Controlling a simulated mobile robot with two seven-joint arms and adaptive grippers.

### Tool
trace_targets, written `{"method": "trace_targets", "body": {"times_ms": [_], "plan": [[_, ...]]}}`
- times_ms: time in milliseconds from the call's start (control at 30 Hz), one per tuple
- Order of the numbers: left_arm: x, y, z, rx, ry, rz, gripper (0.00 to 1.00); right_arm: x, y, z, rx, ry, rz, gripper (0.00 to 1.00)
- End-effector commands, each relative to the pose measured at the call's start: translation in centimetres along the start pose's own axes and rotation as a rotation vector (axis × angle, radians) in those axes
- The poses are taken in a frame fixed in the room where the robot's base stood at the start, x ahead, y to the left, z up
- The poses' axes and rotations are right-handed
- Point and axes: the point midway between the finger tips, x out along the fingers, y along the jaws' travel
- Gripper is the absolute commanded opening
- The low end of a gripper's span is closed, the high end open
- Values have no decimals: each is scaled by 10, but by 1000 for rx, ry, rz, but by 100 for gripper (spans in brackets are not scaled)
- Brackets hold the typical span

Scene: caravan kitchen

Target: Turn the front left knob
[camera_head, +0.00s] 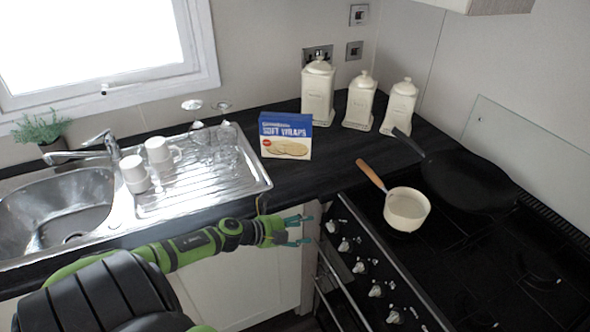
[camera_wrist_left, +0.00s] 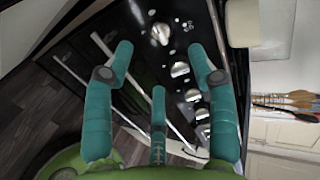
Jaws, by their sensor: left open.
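A row of several silver knobs runs along the slanted black front panel of the cooker (camera_head: 371,257). The knob at the left end (camera_head: 331,227) is closest to my left gripper (camera_head: 308,230). My left gripper has teal fingers spread apart, empty, just left of that end knob and not visibly touching it. In the left wrist view, the fingers (camera_wrist_left: 163,62) point at the panel. The end knob (camera_wrist_left: 160,34) shows beyond the gap between the fingertips, and other knobs (camera_wrist_left: 180,69) run down toward the right finger. My right gripper is out of view.
A cream saucepan (camera_head: 406,210) with a wooden handle and a black frying pan (camera_head: 465,180) stand on the hob. Oven handle rails (camera_head: 342,290) lie below the knobs. A wraps box (camera_head: 286,135), canisters (camera_head: 319,90) and the sink (camera_head: 60,205) are on the worktop.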

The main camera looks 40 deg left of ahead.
Motion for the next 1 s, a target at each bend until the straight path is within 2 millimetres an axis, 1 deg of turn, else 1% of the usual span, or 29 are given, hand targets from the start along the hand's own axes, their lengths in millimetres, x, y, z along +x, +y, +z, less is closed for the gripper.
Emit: {"method": "trace_targets", "body": {"times_ms": [33,100,300,833,933,1000], "plan": [[-6,1,0,1,0,2,57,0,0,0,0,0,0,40],[-12,1,0,0,-1,1,57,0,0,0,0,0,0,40],[-19,0,1,1,-1,0,57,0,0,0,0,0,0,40],[-19,-1,0,0,-1,-1,57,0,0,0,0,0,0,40],[-17,-3,-5,-30,-19,-18,57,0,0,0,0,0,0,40],[-13,-7,-14,-93,-60,-47,57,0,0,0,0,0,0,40]]}}
